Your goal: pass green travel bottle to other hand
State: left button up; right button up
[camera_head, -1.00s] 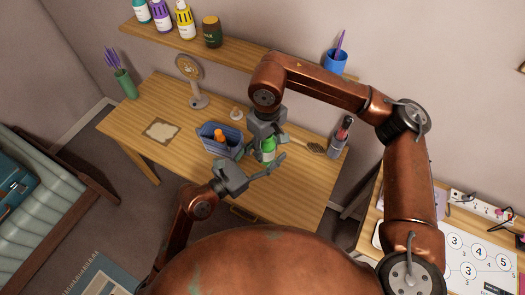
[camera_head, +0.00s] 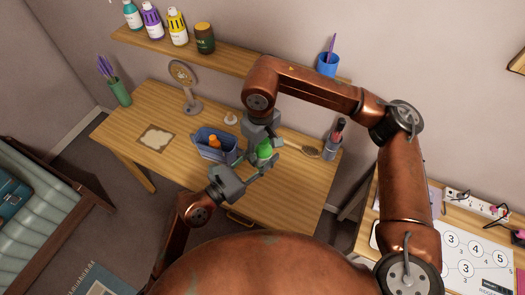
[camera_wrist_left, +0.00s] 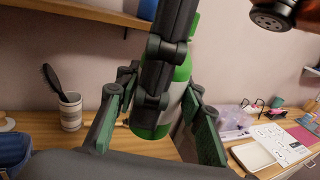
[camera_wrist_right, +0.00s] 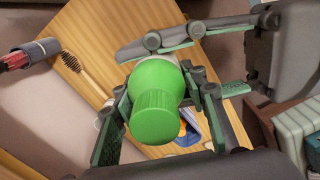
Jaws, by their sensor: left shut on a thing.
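The green travel bottle (camera_head: 264,149) is held above the table between my two grippers. Its ribbed green end (camera_wrist_right: 155,115) faces the right wrist camera, and a pale band (camera_wrist_left: 148,115) shows in the left wrist view. My left gripper (camera_wrist_left: 158,92) comes from lower left and is shut on the bottle from the side. A right gripper finger crosses in front of the bottle in the left wrist view, hiding its middle.
A blue bin (camera_head: 230,150) with an orange item stands just left of the grippers. A hairbrush (camera_head: 310,152) and a grey cup (camera_head: 330,145) are at right. The table front is mostly clear.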

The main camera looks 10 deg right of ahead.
jog(key=o, duration=0.4)
